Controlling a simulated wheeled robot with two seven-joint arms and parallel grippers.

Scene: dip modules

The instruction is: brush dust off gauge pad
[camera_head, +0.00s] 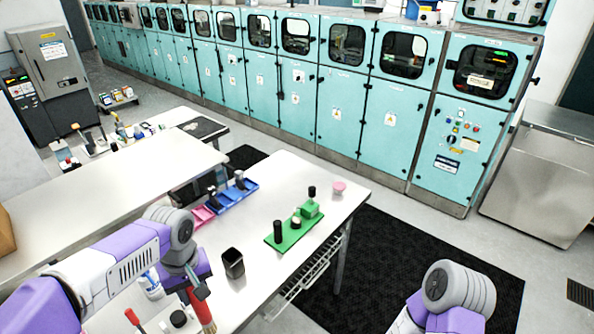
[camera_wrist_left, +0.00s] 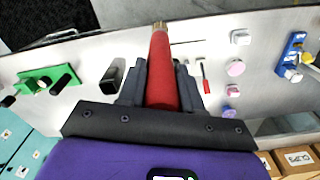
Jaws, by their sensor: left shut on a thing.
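My left gripper (camera_head: 197,287) is shut on a brush with a red handle (camera_head: 205,312). In the left wrist view the red brush (camera_wrist_left: 161,70) stands between the fingers of the gripper (camera_wrist_left: 160,92), its tan tip pointing away from me. A green board (camera_head: 280,242) lies on the white table, right of and beyond the gripper. It carries a black upright cylinder, a small round piece (camera_head: 296,222) and a raised green block (camera_head: 310,209). I cannot tell which part is the gauge pad, nor see dust. The brush is apart from the board. My right gripper is out of view.
A black open cup (camera_head: 233,265) stands between the gripper and the green board. A blue tray (camera_head: 242,193), a pink tray (camera_head: 204,214) and a pink bowl (camera_head: 339,187) are farther back. A red-handled tool (camera_wrist_left: 205,78) lies near the brush. Teal cabinets line the back.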

